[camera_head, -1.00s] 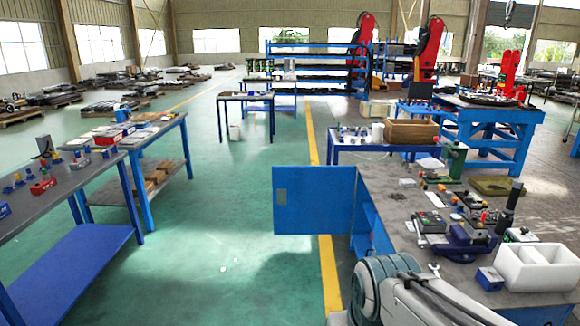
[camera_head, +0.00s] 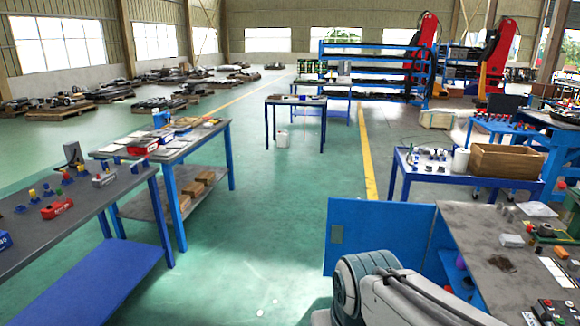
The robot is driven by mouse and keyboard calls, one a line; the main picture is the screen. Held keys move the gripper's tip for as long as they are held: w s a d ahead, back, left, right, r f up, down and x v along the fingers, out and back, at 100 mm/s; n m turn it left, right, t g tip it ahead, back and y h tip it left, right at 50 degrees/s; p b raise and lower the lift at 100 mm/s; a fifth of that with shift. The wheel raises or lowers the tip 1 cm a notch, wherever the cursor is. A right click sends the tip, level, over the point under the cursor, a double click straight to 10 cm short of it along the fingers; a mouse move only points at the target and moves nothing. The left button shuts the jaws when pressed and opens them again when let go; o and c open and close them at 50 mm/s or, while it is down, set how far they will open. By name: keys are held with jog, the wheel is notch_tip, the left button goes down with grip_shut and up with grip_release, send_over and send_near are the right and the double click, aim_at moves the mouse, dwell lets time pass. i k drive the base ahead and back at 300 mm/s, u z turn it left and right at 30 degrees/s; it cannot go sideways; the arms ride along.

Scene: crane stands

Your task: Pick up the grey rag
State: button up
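I cannot pick out the grey rag with certainty. A pale, flat, crumpled piece (camera_head: 538,209) lies near the back edge of the right-hand workbench (camera_head: 478,232); it is too small to tell whether it is a cloth. A white and grey link of my own arm shows at the bottom, in front of this bench. My gripper is out of view.
The blue cabinet door (camera_head: 380,236) of the right bench stands open into the aisle. Long tables (camera_head: 100,205) line the left. A small blue table (camera_head: 405,168) with a wooden box (camera_head: 508,161) stands behind the bench. The green floor (camera_head: 270,210) between is clear.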

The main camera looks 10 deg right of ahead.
aim_at(514, 241)
jog(key=z, duration=0.1)
jog(key=i, duration=1.6)
jog(key=z, duration=1.05)
jog(key=i, duration=0.95)
jog(key=z, duration=1.45)
jog(key=i, duration=0.55)
jog(key=z, duration=0.35)
